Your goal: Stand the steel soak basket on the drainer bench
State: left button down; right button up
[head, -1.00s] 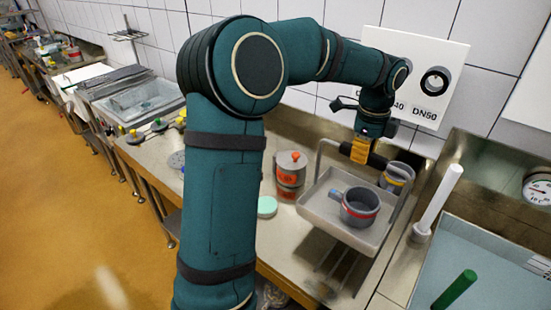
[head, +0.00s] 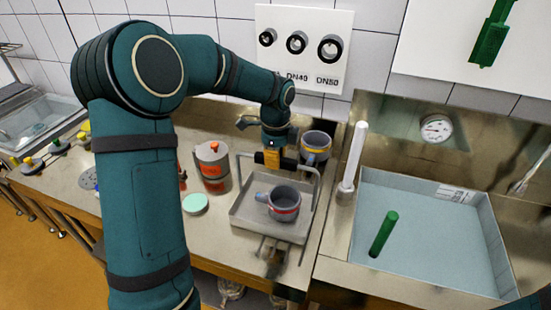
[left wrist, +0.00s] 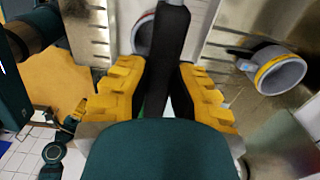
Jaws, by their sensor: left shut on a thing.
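The steel soak basket (head: 245,217) is a shallow grey tray with a tall hoop handle (head: 317,190). It is over the steel drainer bench (head: 205,233), left of the sink; I cannot tell whether it touches the bench. A grey mould with a red band (head: 284,205) stands in it. My left gripper (head: 272,158) is shut on the handle's dark grip. The left wrist view shows the grip (left wrist: 172,60) between the yellow fingers (left wrist: 160,95), with the red-banded mould (left wrist: 144,35) partly hidden behind it. My right gripper is out of view.
A yellow-banded mould (head: 315,150) stands close behind the basket. A lidded orange-banded pot (head: 212,168) and a pale green disc (head: 194,204) are to its left. A white upright rod (head: 354,158) is to its right, beside the blue-filled sink with a green rod (head: 383,235).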

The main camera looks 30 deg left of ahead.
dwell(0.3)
pick_arm(q)
jog(key=c, duration=1)
grip_release()
jog(key=shift+f, duration=0.1)
notch_tip(320, 180, up, 12)
jog(key=p, duration=0.1)
jog(key=shift+s, duration=0.1)
